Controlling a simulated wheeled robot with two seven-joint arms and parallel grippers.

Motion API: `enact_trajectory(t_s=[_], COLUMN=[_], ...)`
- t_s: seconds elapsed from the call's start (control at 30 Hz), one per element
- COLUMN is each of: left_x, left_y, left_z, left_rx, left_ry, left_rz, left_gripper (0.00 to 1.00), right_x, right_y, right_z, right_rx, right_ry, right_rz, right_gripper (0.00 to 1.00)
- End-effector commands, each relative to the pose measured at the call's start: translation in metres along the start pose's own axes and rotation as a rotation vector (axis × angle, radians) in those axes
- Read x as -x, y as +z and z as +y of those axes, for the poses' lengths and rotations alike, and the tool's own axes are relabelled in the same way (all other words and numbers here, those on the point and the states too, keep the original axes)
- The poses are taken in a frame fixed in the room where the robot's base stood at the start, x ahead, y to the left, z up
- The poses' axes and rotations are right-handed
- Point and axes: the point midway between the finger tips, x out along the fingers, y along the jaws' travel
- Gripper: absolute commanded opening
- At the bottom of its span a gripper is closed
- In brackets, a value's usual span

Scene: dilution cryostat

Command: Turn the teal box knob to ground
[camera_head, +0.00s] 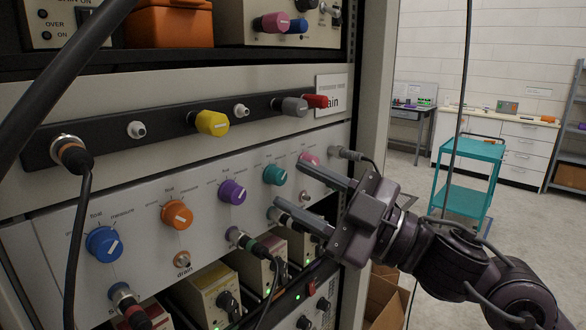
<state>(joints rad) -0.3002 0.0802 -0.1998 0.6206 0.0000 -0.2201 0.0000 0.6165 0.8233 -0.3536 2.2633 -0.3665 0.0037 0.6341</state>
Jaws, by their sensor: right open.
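The teal knob (275,174) is on the pale grey panel (140,244), between the purple knob (232,192) and the pink knob (309,160). Printed position labels surround it, but they are too small to read there; its white pointer mark is hard to make out. My right gripper (292,187) comes in from the right with its two fingers apart and empty. Its fingertips are just right of the teal knob, one higher and one lower; I cannot tell whether they touch anything. My left gripper is not in view.
An orange knob (176,214) and a blue knob (104,244) sit further left in the row. A yellow knob (212,123) is on the black strip above. A teal cart (470,150) stands behind on open floor.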

Motion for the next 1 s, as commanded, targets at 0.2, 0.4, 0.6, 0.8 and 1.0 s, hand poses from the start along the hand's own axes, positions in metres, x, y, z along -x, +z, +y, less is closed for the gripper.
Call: enact_trajectory(t_s=[0.2,0.4,0.6,0.8,1.0], left_x=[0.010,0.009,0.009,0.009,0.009], left_y=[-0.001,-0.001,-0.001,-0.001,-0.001], left_z=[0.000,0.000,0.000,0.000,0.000], left_rx=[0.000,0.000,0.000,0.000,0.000], left_ry=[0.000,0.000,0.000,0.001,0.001], left_rz=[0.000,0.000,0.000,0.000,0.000], left_gripper=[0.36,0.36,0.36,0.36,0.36], right_x=[-0.019,-0.020,-0.020,-0.020,-0.019], right_y=[0.000,0.001,0.001,0.001,0.001], right_z=[0.001,0.000,0.000,0.000,0.000], right_rx=[0.000,0.001,0.001,0.000,0.008], right_ry=[0.002,0.002,0.002,0.002,-0.002], right_rz=[0.000,-0.002,-0.002,-0.002,-0.002], right_gripper=[0.43,0.43,0.27,0.01,0.00])
